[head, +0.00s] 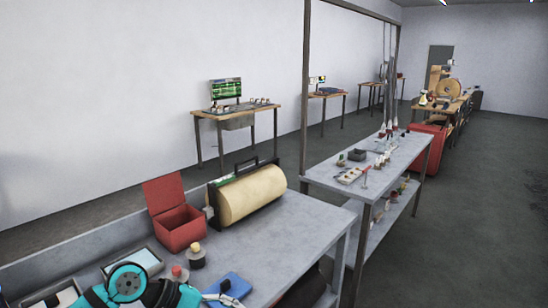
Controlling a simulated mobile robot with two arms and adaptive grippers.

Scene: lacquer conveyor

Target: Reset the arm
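Teal and black links of my arm show at the bottom left, over the near edge of the grey workbench (285,238). No gripper fingers can be made out on it, and the frame's lower edge cuts the arm off. My other arm does not show. A blue item (236,281) with a small dark thing on it lies on the bench just right of the arm links. A thin pale part beside it is too small to identify.
An open red box (180,228), a large cream roll (252,193) in a dark frame and small round-topped containers (196,256) stand on the bench. A light tray (134,262) lies near my arm. A second cluttered table (402,158) stands beyond. The bench's right part is bare.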

